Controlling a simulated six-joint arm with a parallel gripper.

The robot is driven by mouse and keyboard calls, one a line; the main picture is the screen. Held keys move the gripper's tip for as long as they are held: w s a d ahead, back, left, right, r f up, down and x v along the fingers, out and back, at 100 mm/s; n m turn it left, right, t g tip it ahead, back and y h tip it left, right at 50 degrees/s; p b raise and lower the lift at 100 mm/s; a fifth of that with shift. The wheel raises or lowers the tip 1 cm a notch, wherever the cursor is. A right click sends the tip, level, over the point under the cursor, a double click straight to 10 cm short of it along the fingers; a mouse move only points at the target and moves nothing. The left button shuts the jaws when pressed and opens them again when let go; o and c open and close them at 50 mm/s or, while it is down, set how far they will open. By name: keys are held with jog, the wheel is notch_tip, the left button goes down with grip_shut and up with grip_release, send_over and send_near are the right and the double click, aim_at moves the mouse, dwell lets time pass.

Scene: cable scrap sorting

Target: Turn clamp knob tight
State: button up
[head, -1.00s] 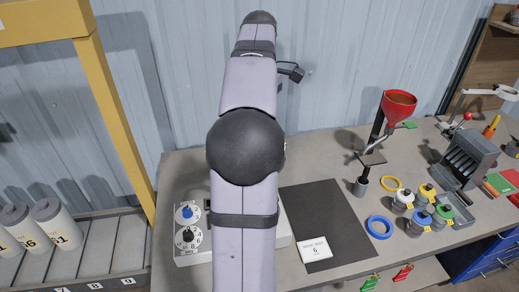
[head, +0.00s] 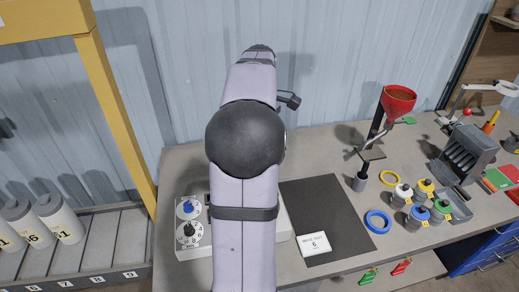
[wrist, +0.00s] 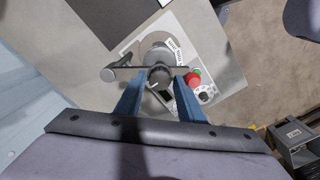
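In the wrist view, a dark round clamp knob (wrist: 158,75) with a pale mark on its face sits on a grey clamp bar (wrist: 122,66). My gripper (wrist: 157,80) has its two blue fingers apart, one on each side of the knob in the picture. Gaps show between the fingers and the knob, and I cannot tell how far above it the tips are. The device below (wrist: 208,83) is pale.
The device carries a red button (wrist: 194,78), a blue dial (head: 189,208) and a black dial (head: 188,231). A dark mat (head: 322,205) with a white card (head: 314,244) lies to the right. A red funnel (head: 398,99), small jars (head: 420,213) and rings stand farther right.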

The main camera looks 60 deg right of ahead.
jog(key=shift+c, duration=0.7)
jog(key=c, duration=0.6)
jog(key=shift+c, duration=0.2)
